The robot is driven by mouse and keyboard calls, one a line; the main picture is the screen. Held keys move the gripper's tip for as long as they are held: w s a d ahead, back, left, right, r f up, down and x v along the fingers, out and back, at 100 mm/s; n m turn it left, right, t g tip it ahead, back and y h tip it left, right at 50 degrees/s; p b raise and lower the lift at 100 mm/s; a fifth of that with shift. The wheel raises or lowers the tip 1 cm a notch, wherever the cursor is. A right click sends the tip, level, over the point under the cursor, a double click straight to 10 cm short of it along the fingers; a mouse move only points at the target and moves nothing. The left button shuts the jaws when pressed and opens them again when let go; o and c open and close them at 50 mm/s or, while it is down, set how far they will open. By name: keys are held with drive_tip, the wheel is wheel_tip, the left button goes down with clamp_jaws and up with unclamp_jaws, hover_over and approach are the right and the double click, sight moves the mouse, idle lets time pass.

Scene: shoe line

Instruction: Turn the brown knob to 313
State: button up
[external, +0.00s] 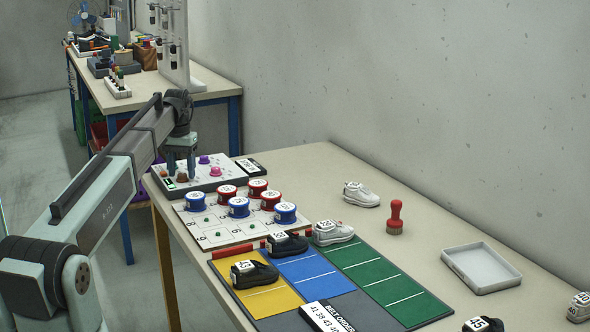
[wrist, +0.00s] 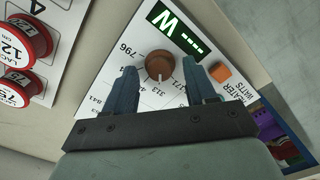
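The brown knob (wrist: 158,66) is on a white panel (wrist: 90,82), with a printed ring of numbers around it. Its pale pointer mark faces the bottom of the wrist view, toward the label that reads like 313. I cannot tell if it lines up exactly. My gripper (wrist: 161,72) is open, with one finger on each side of the knob and visible gaps between.
An orange-brown square button (wrist: 220,72) sits just outside one finger. Purple (external: 204,159) and pink (external: 215,171) knobs are close by. Red and blue tins (external: 239,207) stand in front of the panel.

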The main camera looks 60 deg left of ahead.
sight(182, 174)
wheel_tip(182, 174, up, 14)
idle(0.8)
drive_tip(key=shift+f, duration=0.1)
idle(0.4)
